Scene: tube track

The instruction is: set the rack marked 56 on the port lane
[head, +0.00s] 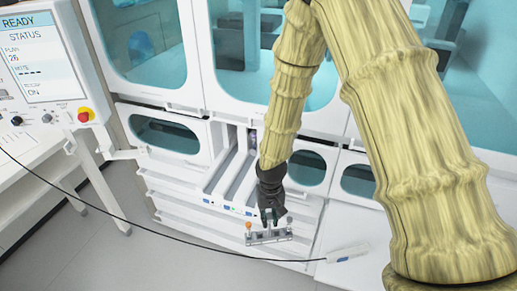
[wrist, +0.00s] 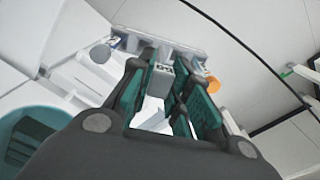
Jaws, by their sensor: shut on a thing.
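My gripper (head: 268,213) is shut on a small grey rack (head: 268,238) and holds it out in front of the white machine, past the lanes' front ends. The rack carries an orange-capped tube (head: 248,227) at its left end and a darker-topped one at its right. In the wrist view my gripper (wrist: 165,95) has its teal pads on either side of the rack's upright tab (wrist: 160,80). The tab bears a small dark mark too small to read surely. The rack's bar (wrist: 165,45) lies beyond the fingertips. Side-by-side white lanes (head: 217,172) run into the machine; my arm partly hides them.
A console (head: 42,60) reading READY, with a red button, stands at the left over a white bench. A black cable (head: 150,227) crosses the foreground to a white handheld piece (head: 348,252) at the right. Grey floor (head: 100,255) lies free at lower left.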

